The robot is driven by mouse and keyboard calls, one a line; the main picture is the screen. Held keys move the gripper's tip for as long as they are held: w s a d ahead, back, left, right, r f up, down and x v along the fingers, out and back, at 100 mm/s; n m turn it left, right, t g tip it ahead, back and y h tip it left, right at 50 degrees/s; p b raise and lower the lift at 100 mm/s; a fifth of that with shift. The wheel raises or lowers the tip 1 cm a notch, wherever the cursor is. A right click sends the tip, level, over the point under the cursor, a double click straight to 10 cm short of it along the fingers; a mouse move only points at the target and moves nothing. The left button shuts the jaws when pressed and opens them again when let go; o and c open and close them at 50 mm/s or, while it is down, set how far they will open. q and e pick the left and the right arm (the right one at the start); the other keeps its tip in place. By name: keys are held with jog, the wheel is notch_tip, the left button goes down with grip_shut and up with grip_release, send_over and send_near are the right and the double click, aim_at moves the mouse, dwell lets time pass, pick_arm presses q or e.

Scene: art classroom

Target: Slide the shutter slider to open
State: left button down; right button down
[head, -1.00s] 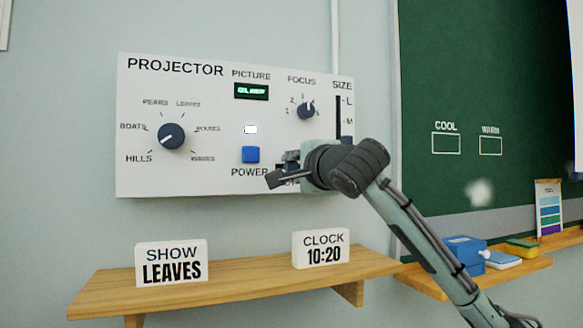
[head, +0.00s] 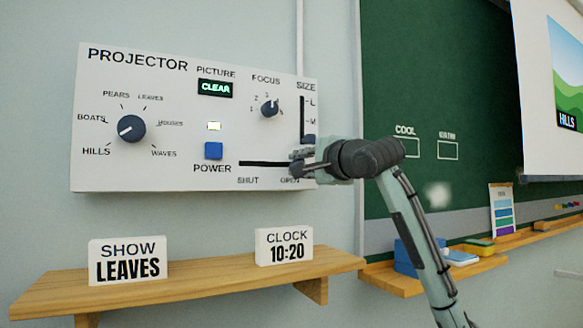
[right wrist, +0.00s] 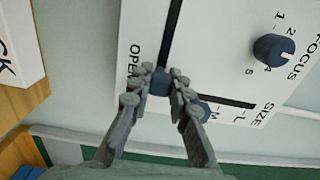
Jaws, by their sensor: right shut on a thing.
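The white projector panel (head: 180,110) hangs on the wall. Its shutter slot (head: 262,164) runs level along the bottom, from SHUT at left to OPEN at right. My right gripper (head: 298,166) is at the OPEN end and hides the knob in the head view. In the right wrist view my right gripper (right wrist: 160,88) is shut on the dark blue shutter knob (right wrist: 160,82), beside the word OPEN. My left gripper is not in view.
The size slider (head: 309,140) is just above my right gripper. A wooden shelf (head: 200,280) below holds SHOW LEAVES and CLOCK 10:20 signs. At right, a screen (head: 540,130) shows a HILLS picture beside the green chalkboard (head: 440,80).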

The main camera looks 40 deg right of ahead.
jog(key=shift+d, duration=0.15)
jog(key=c, duration=1.4)
grip_release()
jog(key=shift+s+d, duration=0.1)
jog(key=shift+d, duration=0.05)
jog(key=shift+s, duration=0.25)
jog(key=v, duration=1.1)
jog(key=shift+s+a, duration=0.25)
jog(key=shift+a, duration=0.05)
